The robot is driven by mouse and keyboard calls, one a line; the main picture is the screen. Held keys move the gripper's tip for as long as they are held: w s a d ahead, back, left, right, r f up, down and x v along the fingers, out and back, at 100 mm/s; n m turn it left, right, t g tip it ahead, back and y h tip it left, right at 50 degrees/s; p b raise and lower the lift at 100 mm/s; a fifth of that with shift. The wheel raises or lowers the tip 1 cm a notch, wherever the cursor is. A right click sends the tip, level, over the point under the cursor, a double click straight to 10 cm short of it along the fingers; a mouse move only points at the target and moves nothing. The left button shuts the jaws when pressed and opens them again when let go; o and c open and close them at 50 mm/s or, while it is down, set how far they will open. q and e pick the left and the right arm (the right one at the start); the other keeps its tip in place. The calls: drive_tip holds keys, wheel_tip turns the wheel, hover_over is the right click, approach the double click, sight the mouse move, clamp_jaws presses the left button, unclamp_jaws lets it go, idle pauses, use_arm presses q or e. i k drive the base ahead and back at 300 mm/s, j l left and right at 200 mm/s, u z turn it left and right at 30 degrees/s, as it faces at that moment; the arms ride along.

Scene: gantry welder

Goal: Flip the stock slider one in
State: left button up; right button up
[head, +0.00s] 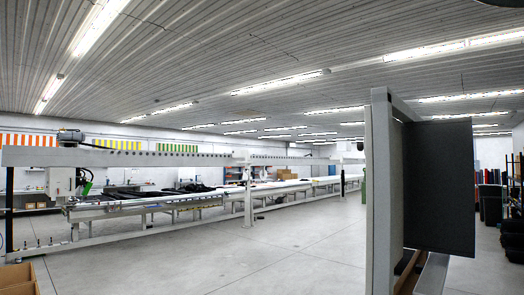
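No part that I can clearly identify as the stock slider shows in the head view. A tall light-grey upright (382,190) stands close at the right, with a flat dark panel (440,185) on its right side. I cannot tell whether this panel belongs to the stock slider. The gantry welder (150,158) stretches along the left and middle of the hall, with its white head unit (63,182) at the left end. Neither of my grippers is in view.
A long work table (150,204) runs under the gantry beam. A cardboard box (20,278) is at the lower left corner. Dark bins (490,203) stand at the far right. The grey concrete floor (270,255) in the middle is clear.

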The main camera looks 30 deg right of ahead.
sight(361, 146)
drive_tip(key=i+j+z, duration=0.15)
drive_tip(key=z, duration=0.35)
drive_tip(key=i+j+z, duration=0.25)
drive_tip(key=z, duration=0.2)
drive_tip(key=i+j+z, duration=0.2)
drive_tip(key=z, duration=0.3)
drive_tip(key=i+j+z, duration=0.1)
drive_tip(key=j+z, duration=0.65)
drive_tip(key=z, duration=0.2)
drive_tip(key=j+z, duration=0.5)
drive_tip(key=i+l, duration=0.1)
drive_tip(key=l, duration=0.15)
drive_tip(key=i+l, duration=0.1)
drive_tip(key=l, duration=0.2)
